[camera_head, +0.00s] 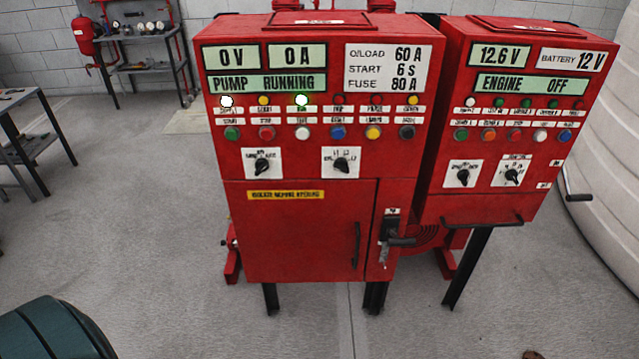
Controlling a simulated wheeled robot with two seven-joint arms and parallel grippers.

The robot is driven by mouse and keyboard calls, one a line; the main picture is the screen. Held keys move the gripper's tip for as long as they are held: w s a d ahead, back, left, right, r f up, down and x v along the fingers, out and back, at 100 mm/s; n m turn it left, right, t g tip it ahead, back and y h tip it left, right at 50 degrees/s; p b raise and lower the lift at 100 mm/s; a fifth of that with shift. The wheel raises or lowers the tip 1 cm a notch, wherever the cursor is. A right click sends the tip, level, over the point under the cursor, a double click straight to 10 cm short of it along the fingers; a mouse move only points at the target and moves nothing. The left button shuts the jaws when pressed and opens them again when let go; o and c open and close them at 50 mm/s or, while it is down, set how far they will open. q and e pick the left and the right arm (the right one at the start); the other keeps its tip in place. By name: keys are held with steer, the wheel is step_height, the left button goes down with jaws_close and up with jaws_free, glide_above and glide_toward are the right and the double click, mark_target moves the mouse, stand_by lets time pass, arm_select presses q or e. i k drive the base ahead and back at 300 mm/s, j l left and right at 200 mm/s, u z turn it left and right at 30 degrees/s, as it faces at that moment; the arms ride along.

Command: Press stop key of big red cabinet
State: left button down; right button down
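The big red cabinet (300,230) stands in the middle of the view with its front facing me. Its displays read 0 V, 0 A and PUMP RUNNING. A white lamp (226,101) and a green lamp (302,99) are lit in its upper row. Below the small labels is a row of push buttons: green (232,133), red (267,132), white (302,132), blue, yellow and black. The red button is second from the left; its label is too small to read surely. Neither of my grippers is in view.
A second red cabinet (432,190) adjoins on the right, reading ENGINE OFF. The big cabinet has rotary switches, a door handle (357,245) and a latch lever (400,241). A dark green rounded object (50,332) is at the lower left. Floor in front is clear.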

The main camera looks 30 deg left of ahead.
mark_target(266, 134)
steer(key=u, duration=1.25)
